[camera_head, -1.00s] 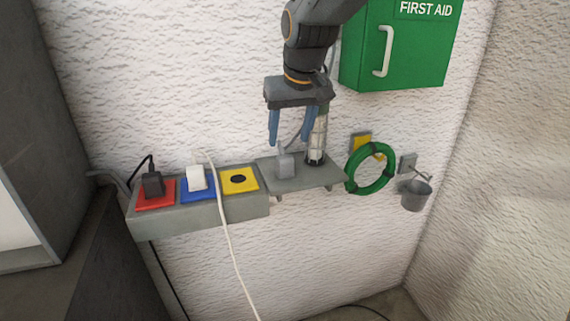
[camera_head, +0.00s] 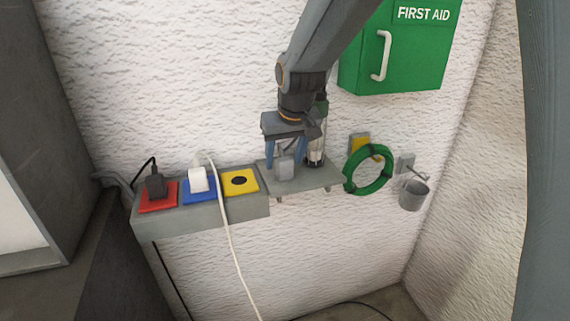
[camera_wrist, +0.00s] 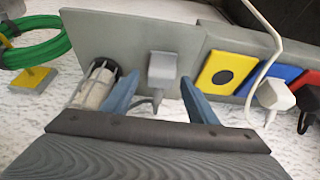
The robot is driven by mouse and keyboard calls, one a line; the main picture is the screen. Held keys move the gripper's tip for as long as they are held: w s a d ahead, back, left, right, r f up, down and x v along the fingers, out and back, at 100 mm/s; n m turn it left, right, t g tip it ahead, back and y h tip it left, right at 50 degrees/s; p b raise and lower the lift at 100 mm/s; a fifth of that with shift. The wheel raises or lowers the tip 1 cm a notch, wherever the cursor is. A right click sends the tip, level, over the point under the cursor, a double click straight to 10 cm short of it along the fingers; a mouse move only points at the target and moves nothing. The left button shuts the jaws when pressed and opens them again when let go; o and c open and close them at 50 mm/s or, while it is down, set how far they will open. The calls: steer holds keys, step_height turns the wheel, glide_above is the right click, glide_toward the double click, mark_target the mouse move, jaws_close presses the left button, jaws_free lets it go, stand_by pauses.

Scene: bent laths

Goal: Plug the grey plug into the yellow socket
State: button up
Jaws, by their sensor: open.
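The grey plug (camera_head: 284,167) stands on the grey shelf (camera_head: 319,178), right of the socket strip. In the wrist view the plug (camera_wrist: 163,69) shows between my fingers, with its cord running toward me. My gripper (camera_head: 285,163) is open, with its blue fingers lowered on either side of the plug. I cannot tell whether the fingers touch it. The yellow socket (camera_head: 251,189) is empty, with a dark round opening in its face. It also shows in the wrist view (camera_wrist: 211,84), to the right of my fingers.
A caged lamp (camera_head: 316,154) stands on the shelf just right of my gripper. A white plug (camera_head: 198,181) sits in the blue socket, its cord hanging past the yellow one. A black plug (camera_head: 155,186) sits in the red socket. A green hose coil (camera_head: 369,170) hangs at right.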

mark_target(285, 158)
steer(key=shift+w+f, duration=0.1)
steer(key=shift+f, duration=0.15)
steer(key=c, duration=1.1)
step_height(285, 158, up, 10)
steer(key=shift+r+b, duration=0.1)
steer(key=shift+b, duration=0.9)
steer(key=shift+d, duration=0.1)
